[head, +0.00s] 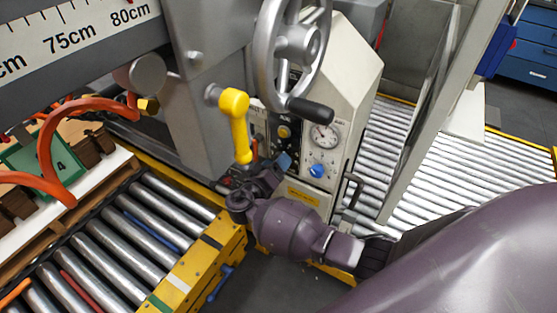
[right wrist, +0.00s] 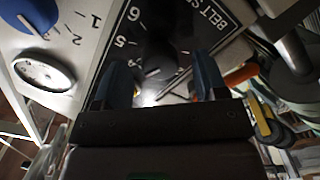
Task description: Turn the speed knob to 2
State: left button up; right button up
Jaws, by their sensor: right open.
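The speed knob (right wrist: 160,62) is a dark round knob on a black plate lettered "BELT S…", seen upside down in the right wrist view. Numerals 5 and 6 show near it; a light mark is on its face, but the setting cannot be read. My right gripper (right wrist: 160,78) is open, its two blue fingers on either side of the knob in the picture. I cannot tell whether they touch it. In the head view my right gripper (head: 270,172) is at the lower part of the machine's panel and hides the knob. My left gripper is not in view.
A yellow lever (head: 237,120) and a handwheel (head: 308,45) stand nearby. A roller conveyor (head: 130,240) lies left.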

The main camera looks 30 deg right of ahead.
jog(key=shift+x, duration=0.8)
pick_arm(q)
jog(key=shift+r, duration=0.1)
pick_arm(e)
jog(key=c, duration=0.9)
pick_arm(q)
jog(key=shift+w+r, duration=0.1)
pick_arm(e)
jog(key=shift+c, duration=0.2)
jog(key=shift+n, duration=0.3)
pick_arm(q)
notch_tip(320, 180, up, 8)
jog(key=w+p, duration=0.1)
jog(key=p, duration=0.5)
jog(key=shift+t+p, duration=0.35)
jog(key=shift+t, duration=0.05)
pick_arm(e)
jog(key=shift+n, duration=8.6)
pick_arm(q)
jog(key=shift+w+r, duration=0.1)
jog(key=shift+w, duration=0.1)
